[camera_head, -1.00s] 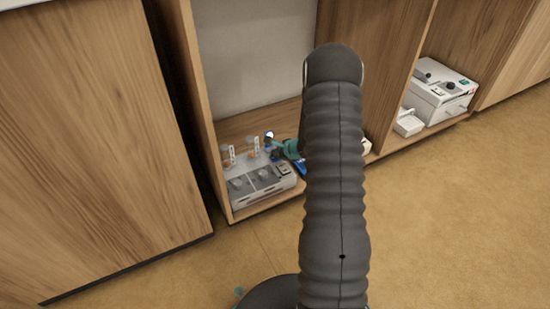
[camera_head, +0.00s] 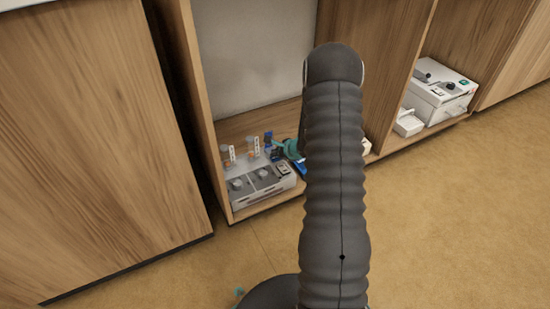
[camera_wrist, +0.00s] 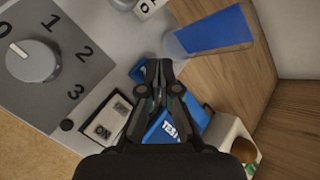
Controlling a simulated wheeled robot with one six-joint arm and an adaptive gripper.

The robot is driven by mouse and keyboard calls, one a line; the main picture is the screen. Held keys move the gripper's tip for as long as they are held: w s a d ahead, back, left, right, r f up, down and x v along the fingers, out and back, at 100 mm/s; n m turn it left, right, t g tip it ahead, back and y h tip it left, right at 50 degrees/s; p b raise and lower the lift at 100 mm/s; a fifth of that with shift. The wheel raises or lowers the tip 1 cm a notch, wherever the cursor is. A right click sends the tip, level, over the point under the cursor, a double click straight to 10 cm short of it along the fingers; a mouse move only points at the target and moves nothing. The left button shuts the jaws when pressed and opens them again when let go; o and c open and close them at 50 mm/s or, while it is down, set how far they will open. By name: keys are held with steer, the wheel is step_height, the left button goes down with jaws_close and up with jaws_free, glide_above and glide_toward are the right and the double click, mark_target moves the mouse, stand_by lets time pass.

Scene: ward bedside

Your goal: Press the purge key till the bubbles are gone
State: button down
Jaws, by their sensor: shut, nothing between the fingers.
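The machine (camera_head: 262,187) is a grey box with knobs, low in the open cabinet. My gripper (camera_wrist: 159,64) is shut and empty. Its tips are over a small blue part (camera_wrist: 139,72) on the panel; contact cannot be told. I see no readable purge label or distinct bubbles.
A white device (camera_head: 438,103) stands in the bay to the right. The floor in front (camera_head: 450,220) is clear.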

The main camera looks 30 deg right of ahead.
mark_target(276, 159)
steer(key=shift+r, duration=0.4)
steer(key=shift+r+p, duration=1.15)
steer(key=shift+r, duration=1.35)
